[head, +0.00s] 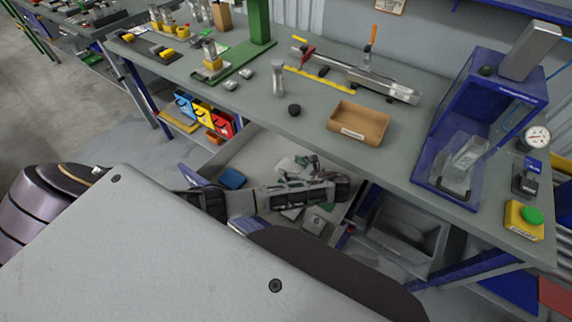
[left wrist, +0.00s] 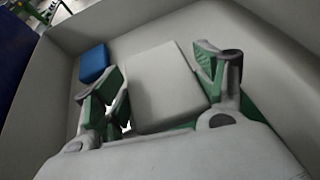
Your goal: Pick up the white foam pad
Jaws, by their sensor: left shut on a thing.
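The white foam pad (left wrist: 165,88) is a pale, thick, squarish block in the left wrist view. It lies between the two green-lined fingers of my left gripper (left wrist: 165,70), which is shut on it. In the head view my left gripper (head: 302,172) reaches into an open grey drawer (head: 258,152) under the bench. There the pad is mostly hidden by the fingers. I cannot tell whether the pad is clear of the drawer floor. My right gripper is not in view.
A blue pad (left wrist: 93,63) lies in the drawer left of the white one; it also shows in the head view (head: 231,179). The drawer walls stand close around my gripper. The bench top (head: 240,105) overhangs behind, with a cardboard tray (head: 358,124) near its front edge.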

